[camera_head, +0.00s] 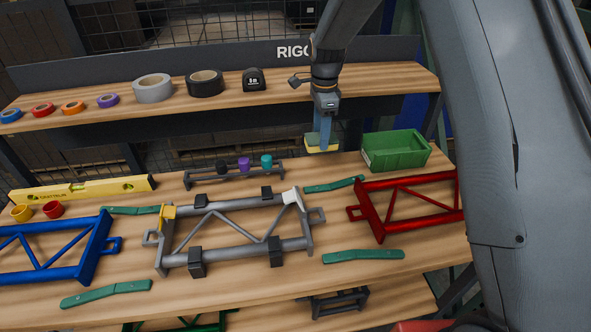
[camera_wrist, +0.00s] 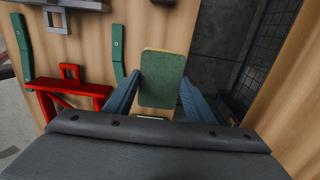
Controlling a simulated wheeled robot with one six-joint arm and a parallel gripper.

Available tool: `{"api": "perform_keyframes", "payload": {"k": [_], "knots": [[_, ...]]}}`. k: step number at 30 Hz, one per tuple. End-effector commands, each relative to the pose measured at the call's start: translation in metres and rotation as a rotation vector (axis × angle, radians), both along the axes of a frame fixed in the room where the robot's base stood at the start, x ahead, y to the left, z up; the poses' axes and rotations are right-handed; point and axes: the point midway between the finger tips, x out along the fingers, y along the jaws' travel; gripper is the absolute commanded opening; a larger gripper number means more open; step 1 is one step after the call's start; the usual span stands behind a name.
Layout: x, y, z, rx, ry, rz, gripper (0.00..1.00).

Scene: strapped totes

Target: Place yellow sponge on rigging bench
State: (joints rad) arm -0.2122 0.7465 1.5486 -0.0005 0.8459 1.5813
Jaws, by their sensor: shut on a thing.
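The yellow sponge (camera_head: 322,149) is in my gripper (camera_head: 322,140), at the back edge of the rigging bench (camera_head: 300,260) in the head view. In the wrist view the sponge's green face (camera_wrist: 161,80) shows between my two blue fingers (camera_wrist: 158,95), with a thin yellow edge at its top. My gripper is shut on the sponge. I cannot tell whether the sponge touches the bench top or hangs just above it.
A green bin (camera_head: 396,152) stands just right of the sponge. A rack with coloured caps (camera_head: 234,173) is to the left. A red frame (camera_head: 405,208), a grey frame (camera_head: 235,230) and green straps (camera_head: 363,256) lie in front. The raised shelf (camera_head: 225,100) with tape rolls is behind.

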Motion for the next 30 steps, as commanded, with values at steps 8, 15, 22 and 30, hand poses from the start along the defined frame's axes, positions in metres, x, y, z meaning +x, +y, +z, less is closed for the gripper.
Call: {"api": "perform_keyframes", "payload": {"k": [8,15,22,30], "knots": [[-0.001,-0.001,-0.041,0.000,0.002,-0.001,0.29],[-0.002,-0.002,-0.062,-0.001,0.005,-0.002,0.29],[-0.001,-0.002,-0.086,0.000,0.002,-0.002,0.29],[0.000,-0.002,-0.088,0.000,0.001,-0.002,0.29]]}}
